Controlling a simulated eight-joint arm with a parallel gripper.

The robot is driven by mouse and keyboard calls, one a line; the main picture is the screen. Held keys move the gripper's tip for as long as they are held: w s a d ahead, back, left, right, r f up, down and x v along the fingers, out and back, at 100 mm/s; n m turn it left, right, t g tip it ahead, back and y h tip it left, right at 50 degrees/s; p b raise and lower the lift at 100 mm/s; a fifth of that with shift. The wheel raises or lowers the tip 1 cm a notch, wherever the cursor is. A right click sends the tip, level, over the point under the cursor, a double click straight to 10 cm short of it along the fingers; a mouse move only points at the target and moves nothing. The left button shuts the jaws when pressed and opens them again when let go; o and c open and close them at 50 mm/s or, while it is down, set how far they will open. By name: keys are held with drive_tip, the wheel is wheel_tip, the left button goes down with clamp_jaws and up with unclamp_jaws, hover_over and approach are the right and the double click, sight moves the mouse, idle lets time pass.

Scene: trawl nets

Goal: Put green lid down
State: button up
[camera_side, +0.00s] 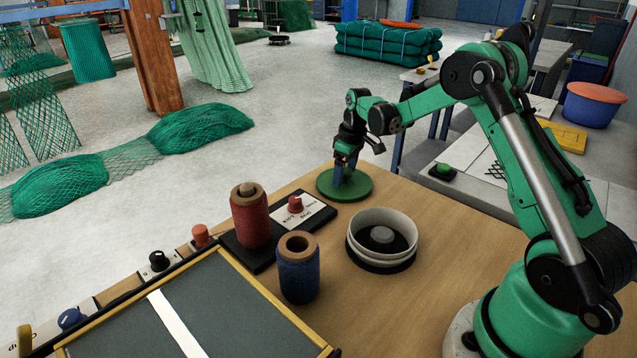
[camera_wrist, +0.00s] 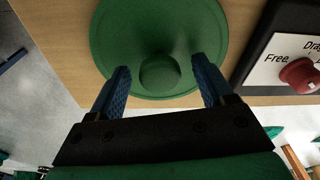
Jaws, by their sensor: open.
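The green lid (camera_side: 360,186) is a round disc lying flat at the far edge of the wooden table. In the wrist view the lid (camera_wrist: 122,45) fills the upper middle, with a round green knob (camera_wrist: 160,76) at its centre. My gripper (camera_side: 343,176) is right over the lid, pointing down. In the wrist view my gripper (camera_wrist: 162,80) has its two blue fingers apart, one on each side of the knob, with gaps between. A round white-rimmed pot (camera_side: 383,220) stands open on the table, nearer the side camera, with a grey hub inside.
A panel with a red knob (camera_side: 295,204) lies left of the lid. A red spool (camera_side: 251,215) stands on its black base, and a blue spool (camera_side: 298,268) stands beside it. A yellow-framed tray (camera_side: 240,310) is front left. Bare wood (camera_side: 450,230) lies right of the pot.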

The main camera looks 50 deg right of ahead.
sight(351, 172)
wheel_tip(351, 172, up, 12)
drive_tip(key=s, duration=0.1)
drive_tip(key=s+a+r+t, duration=0.2)
drive_tip(key=s+a+r, duration=0.25)
drive_tip(key=a, duration=0.45)
drive_tip(key=s+a+f+m+t, duration=0.2)
drive_tip(key=s+a+f+t, duration=0.1)
drive_tip(key=s+a, duration=0.5)
drive_tip(key=shift+s+a+f+t, duration=0.25)
drive_tip(key=shift+s+f+t, duration=0.15)
drive_tip(key=shift+f, duration=0.3)
